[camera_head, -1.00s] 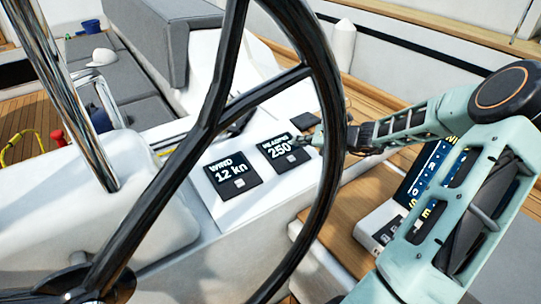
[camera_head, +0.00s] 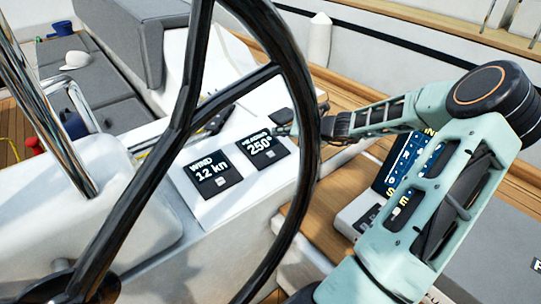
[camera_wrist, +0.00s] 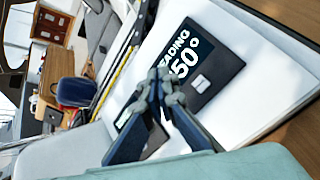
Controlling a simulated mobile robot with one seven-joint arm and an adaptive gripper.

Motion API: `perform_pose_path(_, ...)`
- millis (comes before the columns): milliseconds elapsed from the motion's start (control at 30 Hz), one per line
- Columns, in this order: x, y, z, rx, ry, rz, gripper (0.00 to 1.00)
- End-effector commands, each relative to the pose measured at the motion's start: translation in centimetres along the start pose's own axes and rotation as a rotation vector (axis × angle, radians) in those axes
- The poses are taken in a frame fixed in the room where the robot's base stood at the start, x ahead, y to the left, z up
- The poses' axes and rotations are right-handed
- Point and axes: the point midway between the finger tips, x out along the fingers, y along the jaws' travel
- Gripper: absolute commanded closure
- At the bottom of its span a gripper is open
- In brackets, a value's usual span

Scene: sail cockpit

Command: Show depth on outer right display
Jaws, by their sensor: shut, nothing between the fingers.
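A dark square display (camera_head: 255,152) reads "HEADING 250°" on the white console, seen through the black wheel. In the wrist view the same display (camera_wrist: 222,68) shows large, with a small grey button (camera_wrist: 201,84) below its text. A second display (camera_head: 213,178) to its left reads "WIND 12 kn". My gripper (camera_head: 285,130) is at the right side of the heading display, partly hidden by the wheel rim. In the wrist view my gripper (camera_wrist: 165,88) is shut and empty, its tips overlapping the display's edge near the text. I cannot tell whether they touch it.
The black steering wheel (camera_head: 300,70) stands between the head camera and the console. A blue display with letters (camera_head: 413,160) sits right, behind my arm. Grey cushions and a white cap (camera_head: 76,61) lie far left.

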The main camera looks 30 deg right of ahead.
Motion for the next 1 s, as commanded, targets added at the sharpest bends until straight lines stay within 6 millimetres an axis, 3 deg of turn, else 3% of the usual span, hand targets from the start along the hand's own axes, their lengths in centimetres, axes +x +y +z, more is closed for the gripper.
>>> perform_pose_path(600, 5.2, -3.9, -3.9, -0.001, 0.0, 0.0, 1.0)
perform_pose_path(1000, 5.8, -4.2, -4.2, 0.0, 0.0, 0.0, 1.0)
